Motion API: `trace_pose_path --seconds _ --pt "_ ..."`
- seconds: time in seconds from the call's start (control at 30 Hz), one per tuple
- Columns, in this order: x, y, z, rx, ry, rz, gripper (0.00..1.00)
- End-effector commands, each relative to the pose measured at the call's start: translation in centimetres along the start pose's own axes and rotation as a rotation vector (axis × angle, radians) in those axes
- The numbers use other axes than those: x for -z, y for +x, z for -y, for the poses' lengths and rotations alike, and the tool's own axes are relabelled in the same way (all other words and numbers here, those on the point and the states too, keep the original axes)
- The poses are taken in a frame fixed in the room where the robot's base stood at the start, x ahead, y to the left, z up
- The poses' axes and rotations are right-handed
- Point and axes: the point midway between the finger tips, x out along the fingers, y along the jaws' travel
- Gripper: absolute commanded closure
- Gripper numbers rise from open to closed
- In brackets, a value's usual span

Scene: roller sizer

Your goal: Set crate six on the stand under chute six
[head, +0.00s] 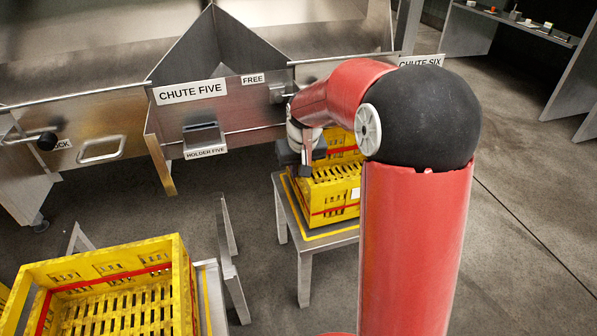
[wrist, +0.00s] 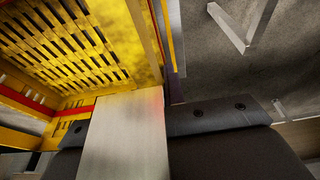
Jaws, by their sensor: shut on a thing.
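The yellow crate with a red band (head: 334,205) is at the stand (head: 303,262) right of chute five, partly hidden by my arm. It looks level and inside the stand's yellow outline, but I cannot tell whether it rests fully on the top. The chute six label (head: 420,61) shows behind my arm, which hides most of that chute. My gripper (head: 306,158) is shut on the crate's near left wall. In the wrist view the slotted crate (wrist: 70,45) fills the upper left, with its wall between my fingers (wrist: 170,105).
Another yellow crate (head: 181,272) stands at the lower left. Chute five (head: 233,105) has a FREE sign and a holder (head: 203,137) at its front. A grey frame leg (head: 233,262) stands between the crates. The floor at right is clear; a shelf (head: 520,24) is far back.

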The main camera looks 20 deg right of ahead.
Motion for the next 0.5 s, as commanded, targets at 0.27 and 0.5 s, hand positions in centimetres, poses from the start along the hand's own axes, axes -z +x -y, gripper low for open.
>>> trace_pose_path --seconds 0.27,0.5 --pt "-0.01 0.28 -0.02 -0.001 -0.001 -0.004 1.00" --pt "-0.13 0.58 0.00 -0.001 0.000 -0.002 0.74"
